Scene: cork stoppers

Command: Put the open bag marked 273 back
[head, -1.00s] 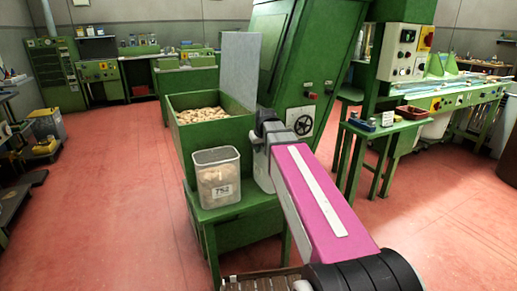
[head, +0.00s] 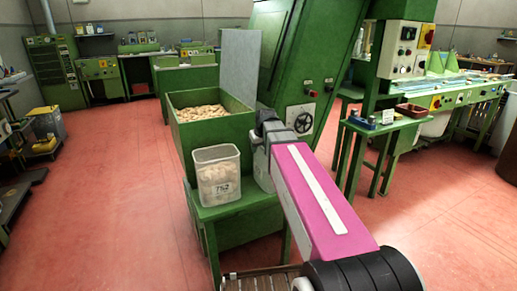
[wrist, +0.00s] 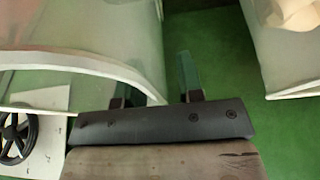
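Two clear open-topped bags stand close together on the green stand. The left one in the head view (head: 217,175) holds corks; its label is blurred, perhaps 752 or 762. A second bag (head: 262,174) is mostly hidden behind my arm, and no number on it shows. In the wrist view, a clear bag wall (wrist: 80,62) at left has its rim running between the two fingers of my gripper (wrist: 153,84). The fingers are apart, one seemingly behind that wall, one outside it. The other bag, with corks (wrist: 290,60), is at right, apart from the fingers. The head view hides the fingers.
A green hopper (head: 183,135) full of corks stands behind the bags, with an upright grey panel at its side. A tall green machine (head: 290,62) with a black handwheel (head: 303,122) rises beside it. A green side table is at right. Red floor is open at left.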

